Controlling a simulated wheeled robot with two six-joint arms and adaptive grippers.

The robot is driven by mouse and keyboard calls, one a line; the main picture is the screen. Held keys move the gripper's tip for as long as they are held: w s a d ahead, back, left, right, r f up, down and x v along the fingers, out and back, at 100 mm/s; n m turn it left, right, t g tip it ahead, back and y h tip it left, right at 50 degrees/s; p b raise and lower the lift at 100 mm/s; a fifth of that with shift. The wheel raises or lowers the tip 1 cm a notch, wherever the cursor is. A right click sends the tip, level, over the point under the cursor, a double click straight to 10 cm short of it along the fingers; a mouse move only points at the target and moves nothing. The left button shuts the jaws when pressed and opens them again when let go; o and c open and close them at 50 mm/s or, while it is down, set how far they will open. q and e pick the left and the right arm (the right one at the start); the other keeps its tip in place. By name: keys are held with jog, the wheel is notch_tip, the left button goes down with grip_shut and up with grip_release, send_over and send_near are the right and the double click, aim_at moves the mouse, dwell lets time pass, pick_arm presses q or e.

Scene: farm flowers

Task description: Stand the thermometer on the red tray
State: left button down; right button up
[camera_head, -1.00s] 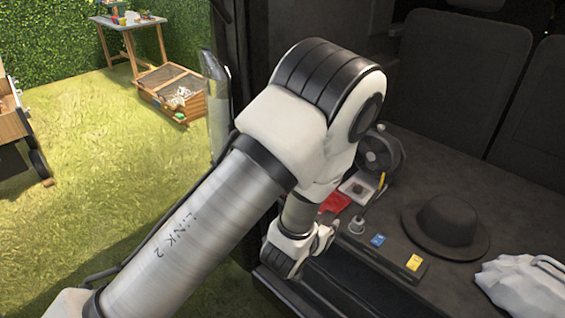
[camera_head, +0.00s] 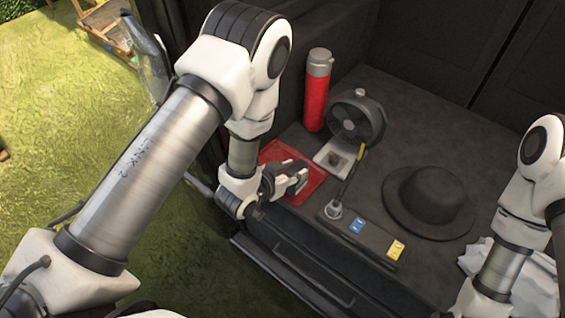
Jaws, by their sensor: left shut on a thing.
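The red tray (camera_head: 309,186) lies flat near the left front edge of the dark surface. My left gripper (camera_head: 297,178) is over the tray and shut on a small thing. The fingers hide most of that thing, and only dark parts show between them. I cannot tell for certain that it is the thermometer, or whether it touches the tray. No other thermometer can be clearly made out. My right arm (camera_head: 510,245) comes in at the right, with its gripper out of view.
A red flask (camera_head: 316,92) and a black fan (camera_head: 356,118) stand behind the tray. A small white tray (camera_head: 334,156) is beside it. A dark strip (camera_head: 376,243) with blue and yellow pieces, a black hat (camera_head: 428,203) and a white cloth (camera_head: 540,285) lie to the right.

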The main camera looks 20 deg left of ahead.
pick_arm(q)
jog(key=w+a+f+b, duration=0.4)
jog(key=w+a, duration=0.1)
jog(key=w, duration=0.2)
jog(key=shift+w+a+f, duration=0.15)
jog(key=shift+a, duration=0.05)
jog(key=c, duration=0.7)
grip_release()
jog(key=v, duration=1.2)
jog(key=s+f+n+g+y, duration=0.1)
jog(key=s+f+g, duration=0.2)
jog(key=s+f, duration=0.3)
jog(key=s+a+f+n+g+y, duration=0.1)
jog(key=s+f+g, duration=0.3)
jog(key=s, duration=0.7)
jog(key=s+a+f+n+g+y, duration=0.1)
jog(key=s+f+g, duration=0.3)
jog(key=s+f, duration=0.4)
jog(key=shift+s+f+n+y, duration=0.2)
jog(key=shift+f+n+y, duration=0.3)
jog(key=shift+n+y, duration=0.25)
